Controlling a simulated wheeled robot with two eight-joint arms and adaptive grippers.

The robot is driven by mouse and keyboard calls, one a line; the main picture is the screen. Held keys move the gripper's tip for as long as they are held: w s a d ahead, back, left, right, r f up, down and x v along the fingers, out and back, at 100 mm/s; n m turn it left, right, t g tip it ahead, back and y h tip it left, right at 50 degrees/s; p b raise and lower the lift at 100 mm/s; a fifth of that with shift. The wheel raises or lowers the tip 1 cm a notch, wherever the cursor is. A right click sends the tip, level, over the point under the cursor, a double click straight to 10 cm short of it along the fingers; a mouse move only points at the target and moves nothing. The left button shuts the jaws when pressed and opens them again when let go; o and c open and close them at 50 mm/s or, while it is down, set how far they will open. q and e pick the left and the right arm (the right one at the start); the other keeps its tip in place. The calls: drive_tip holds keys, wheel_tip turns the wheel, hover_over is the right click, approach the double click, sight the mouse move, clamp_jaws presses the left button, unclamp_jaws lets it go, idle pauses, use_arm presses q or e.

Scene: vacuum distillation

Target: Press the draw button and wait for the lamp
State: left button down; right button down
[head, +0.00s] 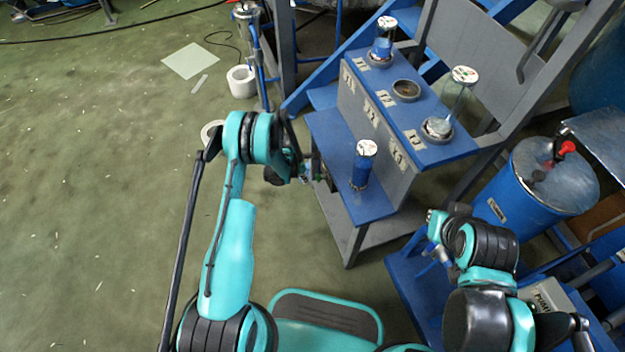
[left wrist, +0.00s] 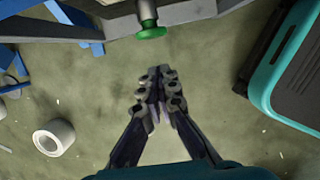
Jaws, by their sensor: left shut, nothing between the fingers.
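I cannot make out a lamp in either view.
The blue stand (head: 350,100) holds a blue-filled jar (head: 384,38), an empty socket (head: 406,90) and a clear jar (head: 460,92) on top. Another blue jar (head: 361,170) is on its lower shelf. A blue drum (head: 520,195) stands right. Floor at left is mostly clear.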

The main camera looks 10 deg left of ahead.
use_arm(q)
drive_tip(key=p+v, duration=0.3)
drive_tip(key=v, duration=0.6)
drive_tip(key=shift+r, duration=0.3)
drive_tip(key=s+d+r+m+t, duration=0.15)
drive_tip(key=r+m, duration=0.25)
drive_tip(key=r, duration=0.5)
drive_tip(key=s+r+m+y, duration=0.1)
drive_tip(key=s+r+m, duration=0.25)
drive_tip(key=r, duration=0.55)
drive_tip(key=s+r+m+t, duration=0.15)
drive_tip(key=r+m, duration=0.25)
drive_tip(key=r, duration=0.5)
drive_tip(key=s+r+m+t, duration=0.1)
drive_tip(key=s+r+m, duration=0.1)
drive_tip(key=s+m, duration=0.2)
drive_tip(key=s+d+r+m+y, duration=0.1)
drive_tip(key=s+r+m, duration=0.2)
drive_tip(key=s+m, duration=0.2)
drive_tip(key=s+r+m+t, duration=0.1)
drive_tip(key=s+r+m, duration=0.2)
drive_tip(key=s, duration=0.7)
drive_tip(key=shift+d+m+t, duration=0.3)
drive_tip(key=shift+d+m, duration=0.05)
drive_tip(key=shift+m, duration=0.3)
